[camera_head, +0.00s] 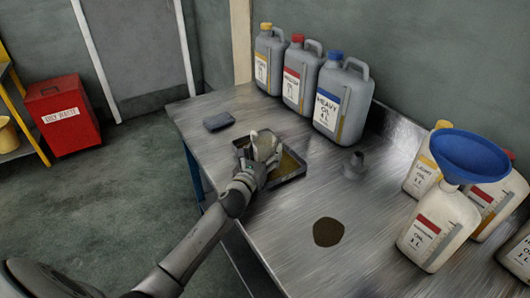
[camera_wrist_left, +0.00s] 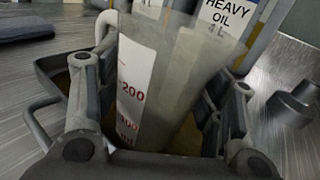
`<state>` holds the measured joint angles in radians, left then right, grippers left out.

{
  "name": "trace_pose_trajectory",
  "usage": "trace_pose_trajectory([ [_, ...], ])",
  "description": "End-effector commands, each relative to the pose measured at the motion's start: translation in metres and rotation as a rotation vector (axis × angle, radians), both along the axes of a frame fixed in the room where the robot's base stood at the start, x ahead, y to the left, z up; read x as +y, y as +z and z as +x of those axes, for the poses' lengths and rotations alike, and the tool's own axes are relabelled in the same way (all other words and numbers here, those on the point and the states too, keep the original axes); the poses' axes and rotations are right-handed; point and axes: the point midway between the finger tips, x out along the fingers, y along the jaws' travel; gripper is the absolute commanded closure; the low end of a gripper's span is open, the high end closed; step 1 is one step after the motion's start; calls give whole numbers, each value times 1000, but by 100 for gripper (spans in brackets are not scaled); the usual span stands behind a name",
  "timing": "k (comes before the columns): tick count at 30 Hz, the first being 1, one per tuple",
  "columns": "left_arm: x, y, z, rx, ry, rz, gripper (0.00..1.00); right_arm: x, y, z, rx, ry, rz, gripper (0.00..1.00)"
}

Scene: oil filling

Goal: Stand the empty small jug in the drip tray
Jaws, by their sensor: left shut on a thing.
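The small jug (camera_head: 265,147) is pale and translucent, with a marked scale that shows in the left wrist view (camera_wrist_left: 165,85). It looks empty and roughly upright, slightly tilted in the wrist view. My left gripper (camera_head: 260,172) is shut on it, with a finger on each side. The dark drip tray (camera_head: 291,179) lies on the metal bench, and the jug is over or inside it. Whether the jug's base touches the tray floor is hidden by the gripper. The tray floor looks brownish. My right gripper is not in view.
Grey jugs, one labelled heavy oil (camera_head: 343,103), stand along the wall. Pale jugs and a blue funnel (camera_head: 470,157) stand at the right. A dark cloth (camera_head: 219,121), brown spill (camera_head: 328,232) and small grey part (camera_head: 353,165) lie on the bench (camera_head: 265,225).

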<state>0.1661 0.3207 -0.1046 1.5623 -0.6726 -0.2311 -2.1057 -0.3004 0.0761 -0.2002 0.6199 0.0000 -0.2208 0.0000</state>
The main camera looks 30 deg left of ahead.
Motion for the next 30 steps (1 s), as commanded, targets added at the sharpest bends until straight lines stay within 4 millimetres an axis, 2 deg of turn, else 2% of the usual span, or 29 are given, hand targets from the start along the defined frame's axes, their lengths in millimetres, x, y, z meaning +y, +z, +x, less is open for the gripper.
trace_pose_trajectory([
  [5,0,-4,0,0,0,0,61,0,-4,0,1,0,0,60],
  [6,0,-4,0,0,0,0,35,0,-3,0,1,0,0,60],
  [11,0,-3,0,1,0,0,16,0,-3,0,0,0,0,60],
  [24,0,1,-2,1,0,0,16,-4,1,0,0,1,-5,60],
  [30,-3,-1,-34,3,-1,2,16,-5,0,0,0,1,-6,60],
])
